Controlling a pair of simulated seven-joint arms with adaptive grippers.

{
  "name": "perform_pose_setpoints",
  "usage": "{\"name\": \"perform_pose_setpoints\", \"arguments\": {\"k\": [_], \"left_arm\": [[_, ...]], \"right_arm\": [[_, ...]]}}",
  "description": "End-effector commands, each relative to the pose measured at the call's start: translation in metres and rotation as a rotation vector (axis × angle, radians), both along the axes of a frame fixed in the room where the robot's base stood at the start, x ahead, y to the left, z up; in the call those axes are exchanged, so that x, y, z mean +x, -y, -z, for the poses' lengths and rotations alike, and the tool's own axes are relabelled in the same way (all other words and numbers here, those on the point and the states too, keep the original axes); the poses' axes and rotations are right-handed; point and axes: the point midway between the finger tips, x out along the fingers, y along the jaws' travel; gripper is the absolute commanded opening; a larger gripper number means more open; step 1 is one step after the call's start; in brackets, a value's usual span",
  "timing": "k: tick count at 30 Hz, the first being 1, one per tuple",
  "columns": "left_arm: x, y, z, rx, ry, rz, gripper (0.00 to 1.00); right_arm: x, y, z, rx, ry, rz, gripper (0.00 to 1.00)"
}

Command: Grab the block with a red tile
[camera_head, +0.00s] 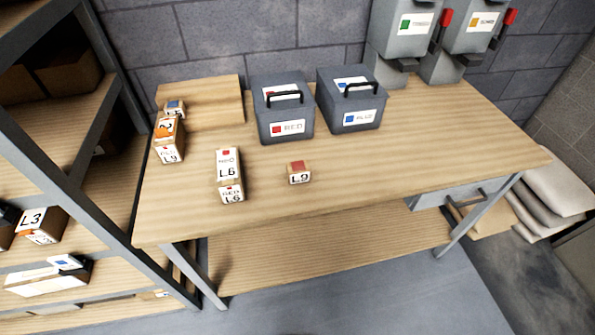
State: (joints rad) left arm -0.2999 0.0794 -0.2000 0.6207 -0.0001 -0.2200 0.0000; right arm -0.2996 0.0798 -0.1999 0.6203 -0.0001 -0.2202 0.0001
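A small wooden block (299,174) with a red tile on top stands on the wooden table (400,165), near the middle of its front half. Neither of my grippers shows in the head view.
Behind the block stand two lidded grey boxes with black handles, one labelled RED (284,108) and one with a blue mark (350,98). Another labelled box (169,140) and a blue-topped block (175,107) are at left. Shelving (75,215) borders the table's left. The table's right is clear.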

Motion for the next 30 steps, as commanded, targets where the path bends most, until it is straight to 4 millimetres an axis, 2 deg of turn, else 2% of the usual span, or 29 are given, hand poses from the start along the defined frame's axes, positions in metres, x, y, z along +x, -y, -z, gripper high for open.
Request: {"name": "perform_pose_setpoints", "arguments": {"k": [3, 4, 22, 30], "left_arm": [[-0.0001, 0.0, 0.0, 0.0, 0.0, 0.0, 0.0], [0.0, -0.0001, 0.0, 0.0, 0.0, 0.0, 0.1], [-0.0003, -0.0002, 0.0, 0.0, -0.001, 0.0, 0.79], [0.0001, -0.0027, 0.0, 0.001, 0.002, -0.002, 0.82]], "right_arm": [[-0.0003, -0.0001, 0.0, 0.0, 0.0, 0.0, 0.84], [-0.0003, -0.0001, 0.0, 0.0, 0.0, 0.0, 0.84], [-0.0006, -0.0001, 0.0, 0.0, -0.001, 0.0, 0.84], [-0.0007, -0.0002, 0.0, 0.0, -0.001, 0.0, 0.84]]}}
